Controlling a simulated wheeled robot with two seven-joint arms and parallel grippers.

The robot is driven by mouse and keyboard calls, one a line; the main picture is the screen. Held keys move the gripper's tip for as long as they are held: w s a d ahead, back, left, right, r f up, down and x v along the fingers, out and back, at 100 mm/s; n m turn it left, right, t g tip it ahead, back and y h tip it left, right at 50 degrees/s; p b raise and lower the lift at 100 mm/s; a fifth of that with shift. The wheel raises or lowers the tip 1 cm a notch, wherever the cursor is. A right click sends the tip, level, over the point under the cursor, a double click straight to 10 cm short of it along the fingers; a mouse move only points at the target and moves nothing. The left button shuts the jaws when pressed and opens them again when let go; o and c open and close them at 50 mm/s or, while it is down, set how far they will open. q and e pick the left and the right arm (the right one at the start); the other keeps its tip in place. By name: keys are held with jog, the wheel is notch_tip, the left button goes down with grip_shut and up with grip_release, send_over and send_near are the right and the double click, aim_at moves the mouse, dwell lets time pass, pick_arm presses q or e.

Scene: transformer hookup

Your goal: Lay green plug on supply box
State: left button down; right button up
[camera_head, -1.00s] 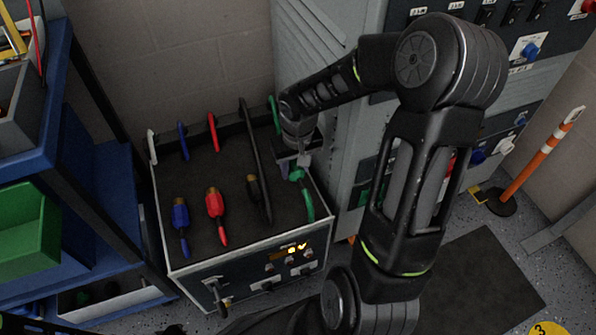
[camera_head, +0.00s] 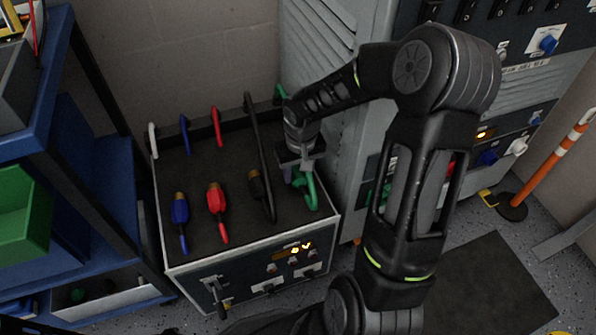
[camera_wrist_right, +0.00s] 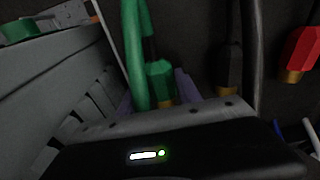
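In the head view the green cable (camera_head: 311,190) curves at the box's right edge, and my gripper mostly hides the plug. My right gripper (camera_head: 296,180) points down over the right side of the box. Its fingers stand apart on either side of the green plug and cable, with no clear grip on them. My left gripper is not in view.
A blue plug (camera_head: 180,212), a red plug (camera_head: 216,200) and a black plug (camera_head: 258,188) lie on the box top left of my gripper. A grey cabinet (camera_head: 346,130) stands close on the right. A blue shelf (camera_head: 98,200) stands on the left.

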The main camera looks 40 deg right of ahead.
jog(key=o, duration=0.4)
jog(key=shift+o, duration=0.2)
jog(key=r+p, duration=0.1)
jog(key=r, duration=0.3)
jog(key=r+p, duration=0.1)
jog(key=r, duration=0.1)
jog(key=shift+s+a+r+p, duration=0.1)
jog(key=shift+s+r+p, duration=0.2)
jog(key=shift+s+r, duration=0.15)
jog(key=shift+r, duration=0.45)
